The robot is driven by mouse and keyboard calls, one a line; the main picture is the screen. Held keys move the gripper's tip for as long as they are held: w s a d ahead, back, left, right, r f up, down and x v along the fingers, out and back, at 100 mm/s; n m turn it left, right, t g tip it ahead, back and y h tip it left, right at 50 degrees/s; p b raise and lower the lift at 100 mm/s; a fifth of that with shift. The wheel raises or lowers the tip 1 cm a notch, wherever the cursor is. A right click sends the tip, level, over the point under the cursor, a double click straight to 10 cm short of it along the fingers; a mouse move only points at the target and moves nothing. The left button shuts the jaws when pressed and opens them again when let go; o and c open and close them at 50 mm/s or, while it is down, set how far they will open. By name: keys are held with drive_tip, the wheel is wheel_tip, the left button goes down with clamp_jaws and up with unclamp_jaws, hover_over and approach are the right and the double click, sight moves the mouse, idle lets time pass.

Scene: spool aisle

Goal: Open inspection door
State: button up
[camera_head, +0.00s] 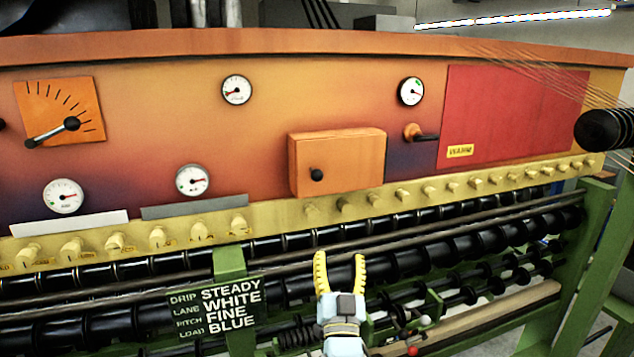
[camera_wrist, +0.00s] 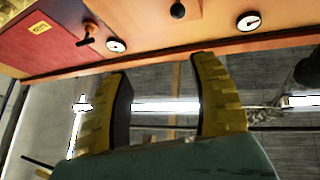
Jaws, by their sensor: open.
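An orange box-like door (camera_head: 336,165) with a black round knob (camera_head: 316,174) stands out from the machine's front panel and looks shut. Right of it is a flat red panel (camera_head: 510,115) with a yellow label and a black lever handle (camera_head: 424,134) at its left. No label shows which one is the inspection door. My gripper (camera_head: 340,258) is open and empty, below the orange door and apart from it. In the wrist view its yellow fingers (camera_wrist: 160,70) are spread, with the knob (camera_wrist: 178,10) and the lever handle (camera_wrist: 86,36) beyond them.
Several round gauges (camera_head: 236,90) and an orange dial (camera_head: 60,110) sit on the panel. Yellow pegs (camera_head: 157,237) line the ledge, with black rollers (camera_head: 470,245) below. A dark sign (camera_head: 217,307) hangs on the green frame. A black cylinder (camera_head: 604,129) juts in at right.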

drive_tip(key=w+r+g+y+b, duration=0.1)
drive_tip(key=w+r+g, duration=0.1)
drive_tip(key=w+r, duration=0.25)
drive_tip(key=n+g+y+b, duration=0.2)
drive_tip(key=g, duration=0.2)
approach(318, 177)
drive_tip(key=w+p, duration=0.1)
drive_tip(key=w, duration=0.1)
drive_tip(key=w+a+p, duration=0.1)
drive_tip(key=w, duration=0.2)
drive_tip(key=shift+w+r+p, duration=0.1)
drive_tip(key=shift+p, duration=0.25)
drive_tip(key=shift+w+a, duration=0.1)
drive_tip(key=shift+w, duration=0.55)
drive_tip(key=shift+w+a+p, duration=0.25)
drive_tip(key=shift+w+p, duration=0.3)
drive_tip(key=shift+w, duration=0.6)
drive_tip(key=shift+w+a+p, duration=0.15)
drive_tip(key=shift+w+p, duration=0.2)
drive_tip(key=shift+w, duration=1)
drive_tip(key=shift+w, duration=0.1)
